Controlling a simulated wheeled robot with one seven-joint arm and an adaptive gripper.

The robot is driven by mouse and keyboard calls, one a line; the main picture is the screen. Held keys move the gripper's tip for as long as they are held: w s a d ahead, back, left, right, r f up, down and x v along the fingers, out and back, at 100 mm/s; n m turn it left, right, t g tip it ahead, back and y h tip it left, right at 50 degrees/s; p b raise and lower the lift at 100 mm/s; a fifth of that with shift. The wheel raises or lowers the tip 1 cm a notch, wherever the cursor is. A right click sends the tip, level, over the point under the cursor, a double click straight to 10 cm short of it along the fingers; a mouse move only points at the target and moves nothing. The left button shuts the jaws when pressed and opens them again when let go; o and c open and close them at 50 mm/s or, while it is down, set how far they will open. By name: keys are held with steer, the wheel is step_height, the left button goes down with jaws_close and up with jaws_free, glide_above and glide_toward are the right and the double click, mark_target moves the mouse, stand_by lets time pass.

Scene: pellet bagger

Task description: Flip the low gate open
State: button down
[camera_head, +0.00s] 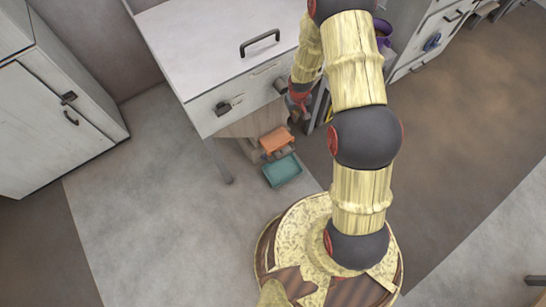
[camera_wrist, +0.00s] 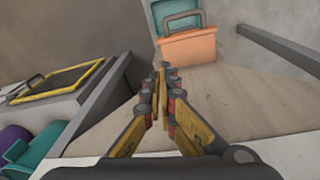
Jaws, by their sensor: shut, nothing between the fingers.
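An orange flap-like piece (camera_head: 277,140) sits low under the white cabinet, just above a teal tray (camera_head: 283,171); it looks like the low gate. In the wrist view the orange piece (camera_wrist: 188,46) has a grey bar handle (camera_wrist: 182,18) at its far edge, with the teal tray (camera_wrist: 162,10) behind it. My gripper (camera_wrist: 162,75) is shut and empty, its fingertips pointing towards the orange piece's near left edge. A small gap seems to lie between them, but contact is hard to judge. In the head view my arm hides most of the gripper.
The white cabinet (camera_head: 190,50) has a black handle (camera_head: 260,43) on top and a latch (camera_head: 228,105) in front. A yellow-framed dark panel (camera_wrist: 58,82) and purple and teal items are at left in the wrist view. A grey bar (camera_wrist: 280,48) is at right.

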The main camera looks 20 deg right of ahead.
steer(key=s+a+f, duration=0.1)
steer(key=s+f, duration=0.4)
steer(key=f, duration=0.9)
steer(key=s+f, duration=0.5)
steer(key=f, duration=0.9)
steer(key=w+a+f+n+t+y, duration=0.2)
steer(key=w+a+f+t, duration=0.3)
steer(key=f, duration=0.4)
steer(key=shift+w+a+f+t+y+b, duration=0.2)
steer(key=shift+w+a+t+y+b, duration=0.25)
steer(key=shift+w+t, duration=0.35)
steer(key=shift+f, duration=0.1)
steer(key=b+x, duration=0.4)
steer(key=x, duration=0.5)
steer(key=shift+w+f, duration=0.2)
steer(key=shift+w, duration=0.1)
steer(key=shift+a, duration=0.1)
